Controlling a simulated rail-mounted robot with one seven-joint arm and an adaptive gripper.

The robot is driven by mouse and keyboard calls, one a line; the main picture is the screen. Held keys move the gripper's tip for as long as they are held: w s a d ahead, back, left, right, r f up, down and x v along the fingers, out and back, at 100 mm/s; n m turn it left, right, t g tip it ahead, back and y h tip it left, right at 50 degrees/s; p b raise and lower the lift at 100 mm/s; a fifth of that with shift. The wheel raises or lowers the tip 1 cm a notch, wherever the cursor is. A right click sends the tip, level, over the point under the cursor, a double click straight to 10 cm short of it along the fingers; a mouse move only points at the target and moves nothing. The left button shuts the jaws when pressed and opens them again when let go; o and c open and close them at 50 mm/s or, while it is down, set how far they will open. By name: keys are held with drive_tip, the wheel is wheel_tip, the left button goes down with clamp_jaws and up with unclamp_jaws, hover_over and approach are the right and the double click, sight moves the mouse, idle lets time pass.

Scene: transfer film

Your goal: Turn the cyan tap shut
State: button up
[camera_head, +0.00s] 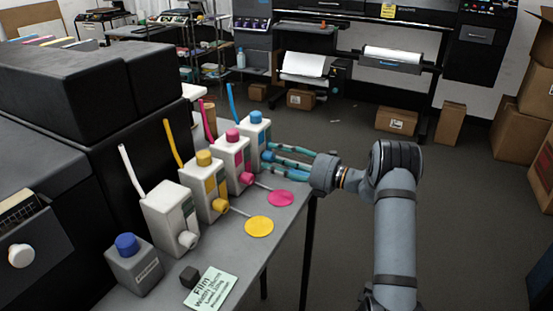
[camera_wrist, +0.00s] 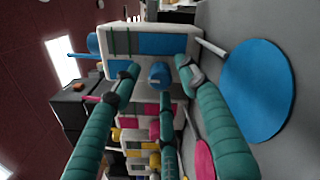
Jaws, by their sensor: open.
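The cyan tank (camera_head: 254,136) is a white box with a blue cap and blue tube, last in the row on the grey table. In the wrist view, the cyan tank (camera_wrist: 172,45) has its blue tap knob (camera_wrist: 158,74) facing me. My gripper (camera_head: 270,157) has three teal fingers, spread open. In the wrist view, the fingertips of my gripper (camera_wrist: 159,77) stand around the tap knob; I cannot tell whether they touch it. A large blue disc (camera_wrist: 258,90) lies beside the tank, joined by a pale line.
Magenta (camera_head: 231,158), yellow (camera_head: 206,187) and white (camera_head: 170,221) tanks stand nearer in the row. Magenta (camera_head: 281,198) and yellow (camera_head: 259,227) discs lie on the table (camera_head: 270,253). A dark machine (camera_head: 100,130) borders the left.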

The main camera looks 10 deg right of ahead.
drive_tip(key=shift+c, duration=0.6)
clamp_jaws()
drive_tip(key=n+b, duration=0.4)
drive_tip(key=shift+f+n, duration=0.15)
drive_tip(key=shift+n, duration=0.25)
drive_tip(key=n+b, duration=0.4)
drive_tip(key=b, duration=0.1)
drive_tip(key=shift+n, duration=0.3)
drive_tip(key=n+b, duration=0.5)
drive_tip(key=b, duration=0.1)
drive_tip(key=shift+b, duration=0.3)
drive_tip(key=n+b, duration=0.1)
drive_tip(key=b, duration=0.1)
drive_tip(key=n+b, duration=0.1)
drive_tip(key=n, duration=0.1)
drive_tip(key=shift+r+n+b, duration=0.2)
drive_tip(key=shift+n+b, duration=0.1)
drive_tip(key=shift+b, duration=0.05)
